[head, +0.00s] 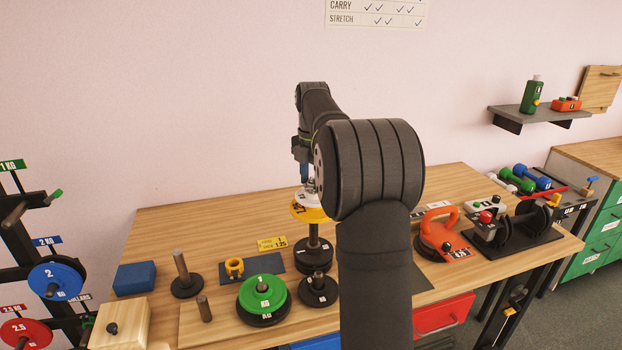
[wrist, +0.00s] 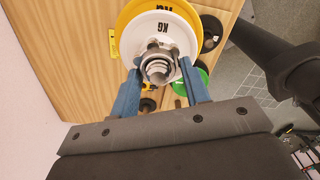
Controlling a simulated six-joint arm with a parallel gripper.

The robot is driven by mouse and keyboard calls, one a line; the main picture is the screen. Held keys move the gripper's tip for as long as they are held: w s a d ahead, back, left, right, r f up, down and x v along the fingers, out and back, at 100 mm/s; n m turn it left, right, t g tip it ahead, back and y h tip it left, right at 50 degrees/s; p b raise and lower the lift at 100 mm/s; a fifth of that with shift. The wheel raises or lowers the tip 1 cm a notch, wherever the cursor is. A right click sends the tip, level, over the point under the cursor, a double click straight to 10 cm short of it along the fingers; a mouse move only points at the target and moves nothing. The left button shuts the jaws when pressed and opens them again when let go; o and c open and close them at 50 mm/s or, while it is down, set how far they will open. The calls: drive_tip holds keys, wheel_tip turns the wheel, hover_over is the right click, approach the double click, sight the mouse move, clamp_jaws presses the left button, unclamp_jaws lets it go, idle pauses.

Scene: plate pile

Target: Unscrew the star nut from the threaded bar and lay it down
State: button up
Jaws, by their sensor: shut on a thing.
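The star nut (wrist: 146,56) is a grey metal piece around the threaded bar (wrist: 157,71) in the wrist view. My gripper (wrist: 159,66) has its two blue fingers on either side of the nut and is shut on it. Below the nut lie a white plate (wrist: 125,34) marked KG and a larger yellow plate (wrist: 126,14). In the head view my gripper (head: 306,178) points down over the white plate and yellow plate (head: 310,213), which sit high on a dark stand (head: 314,245). My arm hides part of the nut there.
An orange-handled tool (head: 438,228) stands right. Bare wood shows at the table's back left.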

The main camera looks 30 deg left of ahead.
drive_tip(key=n, duration=0.3)
drive_tip(key=shift+w+d+f, duration=0.1)
drive_tip(key=shift+w+d, duration=0.05)
drive_tip(key=shift+d, duration=0.25)
drive_tip(key=o, duration=0.9)
drive_tip(key=shift+w, duration=0.1)
drive_tip(key=shift+o, duration=0.3)
drive_tip(key=shift+a, duration=0.1)
